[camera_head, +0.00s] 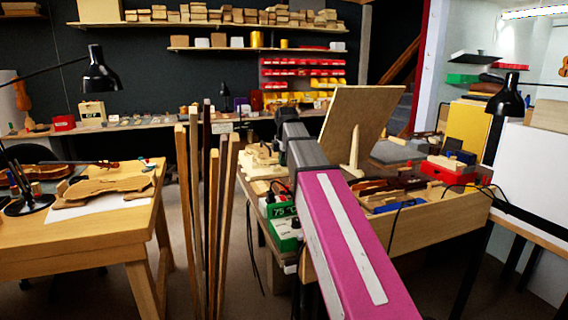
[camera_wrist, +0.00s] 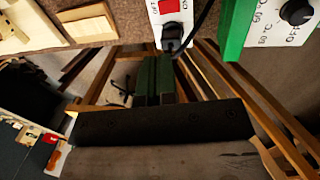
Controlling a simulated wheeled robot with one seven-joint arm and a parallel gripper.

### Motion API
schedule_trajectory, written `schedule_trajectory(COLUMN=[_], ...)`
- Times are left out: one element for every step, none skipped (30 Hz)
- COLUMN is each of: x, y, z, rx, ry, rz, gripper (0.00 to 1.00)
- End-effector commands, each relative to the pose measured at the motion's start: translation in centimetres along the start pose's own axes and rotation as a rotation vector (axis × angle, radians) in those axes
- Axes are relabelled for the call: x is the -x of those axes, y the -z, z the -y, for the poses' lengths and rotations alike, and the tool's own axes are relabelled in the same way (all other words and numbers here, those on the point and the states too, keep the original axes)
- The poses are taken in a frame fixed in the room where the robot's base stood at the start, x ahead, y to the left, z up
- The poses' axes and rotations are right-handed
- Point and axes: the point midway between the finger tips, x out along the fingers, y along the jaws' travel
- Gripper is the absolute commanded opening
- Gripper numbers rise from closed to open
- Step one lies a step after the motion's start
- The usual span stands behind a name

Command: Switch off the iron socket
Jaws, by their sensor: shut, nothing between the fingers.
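In the wrist view, a white socket (camera_wrist: 170,14) with a red rocker switch (camera_wrist: 169,6) is at the top centre, cut off by the frame's top edge. I cannot tell which way the rocker is tilted. My gripper (camera_wrist: 159,60) has its dark green fingers shut together and empty, just below the plug in the picture. Whether it touches the plug is unclear. In the head view my arm hides the gripper.
A green box with a white dial face (camera_wrist: 293,14) is right of the socket; green boxes also show in the head view (camera_head: 285,236). Upright wooden strips (camera_head: 212,190) stand left of the bench (camera_head: 440,220). A board (camera_head: 352,120) leans on the bench.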

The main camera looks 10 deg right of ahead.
Motion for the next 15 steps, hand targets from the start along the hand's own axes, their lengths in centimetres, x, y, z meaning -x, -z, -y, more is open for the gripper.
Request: schedule_trajectory(x=[0.00,0.00,0.02,0.04,0.06,0.10,0.13,0.16,0.18,0.18,0.18,0.18,0.18,0.17,0.17], y=[0.00,0.00,0.00,0.01,0.01,0.02,0.02,0.04,0.04,0.05,0.05,0.05,0.05,0.05,0.05], z=[-0.01,-0.02,-0.04,-0.05,-0.07,-0.08,-0.08,-0.07,-0.04,-0.02,0.00,0.01,0.02,0.01,0.02], rx=[0.000,0.000,0.000,0.000,0.000,0.000,0.000,0.000,0.000,0.000,0.000,0.000,0.000,0.000,0.000], ry=[0.000,0.001,0.003,0.006,0.009,0.014,0.019,0.023,0.028,0.029,0.030,0.030,0.030,0.030,0.029], rz=[0.000,0.000,0.000,0.000,-0.001,-0.001,-0.001,-0.001,-0.002,-0.002,-0.002,-0.002,-0.002,-0.002,-0.002], gripper=[0.00,0.00,0.00,0.00,0.00,0.00,0.00,0.00,0.00,0.00,0.00,0.00,0.00,0.00,0.00])
